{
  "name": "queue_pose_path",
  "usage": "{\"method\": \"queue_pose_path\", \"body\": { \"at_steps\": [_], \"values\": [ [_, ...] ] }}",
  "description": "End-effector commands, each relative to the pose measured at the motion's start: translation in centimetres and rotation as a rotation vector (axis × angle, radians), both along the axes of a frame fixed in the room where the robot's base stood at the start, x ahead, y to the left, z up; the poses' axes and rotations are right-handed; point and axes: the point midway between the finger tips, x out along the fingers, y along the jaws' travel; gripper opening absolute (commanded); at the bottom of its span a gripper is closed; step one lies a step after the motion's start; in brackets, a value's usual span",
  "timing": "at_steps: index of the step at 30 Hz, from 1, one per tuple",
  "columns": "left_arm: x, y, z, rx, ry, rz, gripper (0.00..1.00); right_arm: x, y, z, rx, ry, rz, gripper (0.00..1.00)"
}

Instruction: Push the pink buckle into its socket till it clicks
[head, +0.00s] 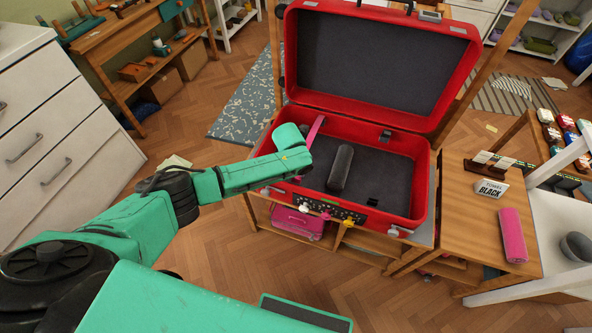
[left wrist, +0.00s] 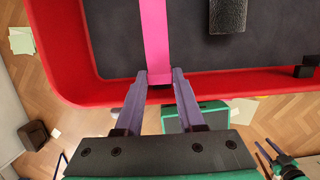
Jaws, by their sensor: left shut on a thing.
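A pink strap (head: 315,132) lies at the left side of the open red suitcase (head: 424,200). In the left wrist view the strap (left wrist: 155,40) runs down to between the fingertips of my left gripper (left wrist: 160,78), which is shut on it at the suitcase's red rim. No separate buckle shape shows on the strap; its end is hidden at the fingers. In the head view my green arm hides the fingertips. Small black fittings sit in the suitcase, one at the back wall (head: 385,136) and one near the front (head: 372,201); I cannot tell whether either is the socket.
A dark grey roll (head: 340,168) lies in the suitcase beside the strap. The lid (head: 375,55) stands open. A white drawer unit (head: 60,130) stands at left.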

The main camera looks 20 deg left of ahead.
Motion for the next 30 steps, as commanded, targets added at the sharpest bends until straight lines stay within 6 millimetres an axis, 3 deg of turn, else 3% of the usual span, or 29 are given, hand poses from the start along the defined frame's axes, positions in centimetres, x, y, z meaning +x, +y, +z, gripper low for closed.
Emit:
{"method": "queue_pose_path", "body": {
  "at_steps": [11,12,14,24,30],
  "values": [
    [0.0,0.0,-0.3,0.0,0.0,0.0,0.0,0.0,0.0,-0.3,0.0,0.0,0.0,0.5],
    [0.0,0.0,-0.3,0.0,0.001,0.0,0.53,0.0,0.0,-0.3,0.0,0.0,0.0,0.5],
    [0.0,0.0,-0.3,0.0,0.0,0.0,0.73,0.0,0.0,-0.3,0.0,0.0,0.0,0.5],
    [0.0,0.0,-0.1,-0.001,-0.001,0.0,0.73,0.0,0.0,-0.2,0.0,0.0,0.0,0.5],
    [-0.7,0.1,3.1,-0.002,-0.003,-0.002,0.73,0.0,0.0,0.5,0.0,0.0,0.0,0.5]
  ]
}}
